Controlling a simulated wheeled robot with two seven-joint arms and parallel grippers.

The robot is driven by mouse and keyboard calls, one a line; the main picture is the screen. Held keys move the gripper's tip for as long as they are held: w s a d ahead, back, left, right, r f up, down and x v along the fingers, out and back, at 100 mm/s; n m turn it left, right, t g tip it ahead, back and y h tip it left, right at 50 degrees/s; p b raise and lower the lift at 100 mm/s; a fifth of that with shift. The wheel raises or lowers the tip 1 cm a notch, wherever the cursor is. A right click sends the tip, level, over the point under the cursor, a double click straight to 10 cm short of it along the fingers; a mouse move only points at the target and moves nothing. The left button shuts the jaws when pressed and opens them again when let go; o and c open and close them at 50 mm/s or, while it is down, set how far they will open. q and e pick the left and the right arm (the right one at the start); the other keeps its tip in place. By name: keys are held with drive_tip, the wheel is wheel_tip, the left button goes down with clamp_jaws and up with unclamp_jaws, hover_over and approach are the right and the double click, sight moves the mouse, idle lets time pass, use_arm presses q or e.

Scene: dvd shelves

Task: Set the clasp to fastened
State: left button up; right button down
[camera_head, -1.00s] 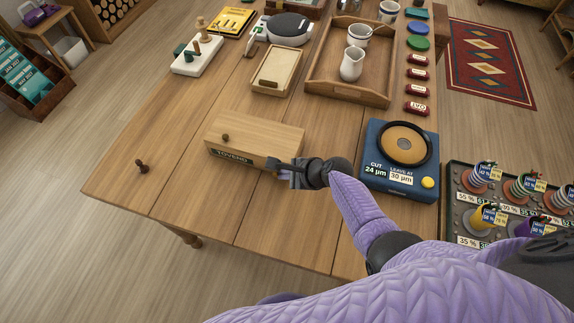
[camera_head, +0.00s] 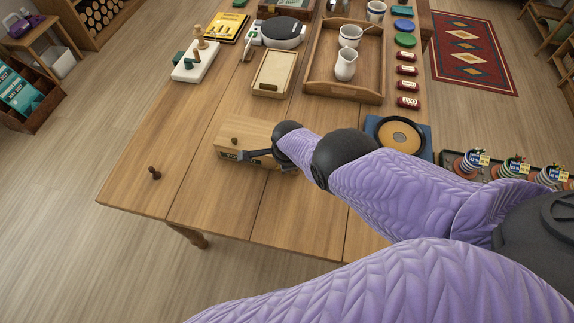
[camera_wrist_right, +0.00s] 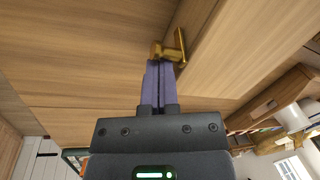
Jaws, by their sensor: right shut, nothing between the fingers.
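The clasp (camera_wrist_right: 172,50) is a small brass fitting with a short bar, at the edge of a wooden panel in the right wrist view. I cannot tell whether it is fastened. In the head view it is hidden by my arm and hand. My left gripper is out of view.
A tray with jugs (camera_head: 312,86), a shallow wooden box (camera_head: 272,73) and red packets (camera_head: 407,86) lie farther back. A dark peg (camera_head: 155,173) stands near the left edge. The table's front is clear.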

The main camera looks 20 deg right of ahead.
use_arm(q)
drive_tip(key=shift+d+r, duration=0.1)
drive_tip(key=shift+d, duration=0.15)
use_arm(e)
drive_tip(key=shift+r, duration=0.1)
drive_tip(key=shift+r+p, duration=0.75)
drive_tip(key=shift+p, duration=0.1)
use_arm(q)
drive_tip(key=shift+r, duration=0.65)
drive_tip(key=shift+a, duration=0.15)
